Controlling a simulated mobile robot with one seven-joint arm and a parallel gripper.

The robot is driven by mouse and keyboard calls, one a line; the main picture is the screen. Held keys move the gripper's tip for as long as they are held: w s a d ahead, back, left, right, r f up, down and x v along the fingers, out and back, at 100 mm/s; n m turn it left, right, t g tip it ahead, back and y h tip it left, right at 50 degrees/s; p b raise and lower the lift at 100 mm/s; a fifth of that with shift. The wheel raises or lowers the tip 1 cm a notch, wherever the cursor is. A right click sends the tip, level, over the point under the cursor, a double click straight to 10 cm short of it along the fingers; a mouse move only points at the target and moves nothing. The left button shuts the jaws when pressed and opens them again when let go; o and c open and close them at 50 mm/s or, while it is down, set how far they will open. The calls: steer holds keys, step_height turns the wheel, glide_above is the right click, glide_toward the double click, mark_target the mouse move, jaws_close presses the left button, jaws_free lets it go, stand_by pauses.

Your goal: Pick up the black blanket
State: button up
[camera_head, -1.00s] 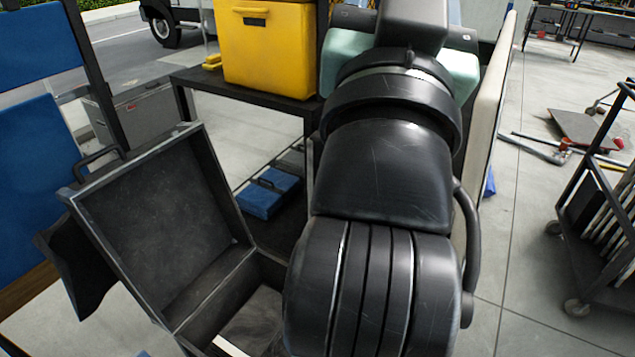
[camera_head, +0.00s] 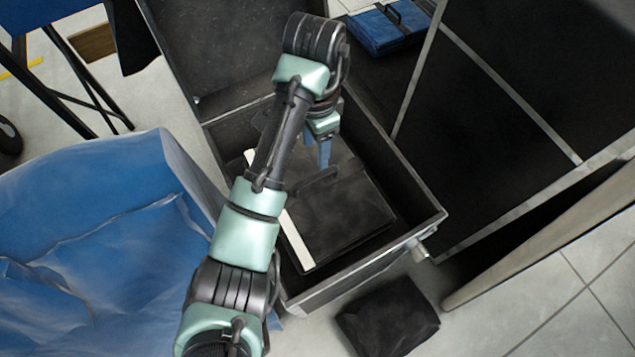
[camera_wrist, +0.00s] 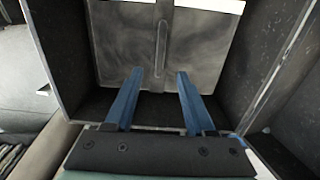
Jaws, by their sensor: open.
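A flat, dark, folded piece (camera_head: 350,220), which looks like a black blanket, lies inside an open black case (camera_head: 424,226). It has a raised handle-like strip across it and a white band along its left side. The dark piece also shows in the wrist view (camera_wrist: 200,55), ahead of my fingertips. My gripper (camera_head: 323,165) is at the case, over the far part of the dark piece. In the wrist view its two blue fingers (camera_wrist: 160,75) are apart with nothing between them. The strip lies ahead of the gap. I cannot tell how high the fingertips are.
A black folded bundle (camera_head: 388,320) lies on the floor just outside the case. A large blue sheet-like thing (camera_head: 90,240) fills the left. A blue folded piece (camera_head: 390,28) lies at the top. A dark panel (camera_head: 520,110) stands on the right. The case walls surround my gripper.

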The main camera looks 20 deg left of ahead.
mark_target(315, 175)
step_height(315, 175, down, 7)
steer(key=b, duration=0.4)
step_height(315, 175, down, 5)
steer(key=b, duration=0.2)
steer(key=shift+f+b, duration=0.2)
steer(key=shift+b, duration=0.2)
jaws_close()
steer(key=shift+r, duration=0.15)
stand_by(0.7)
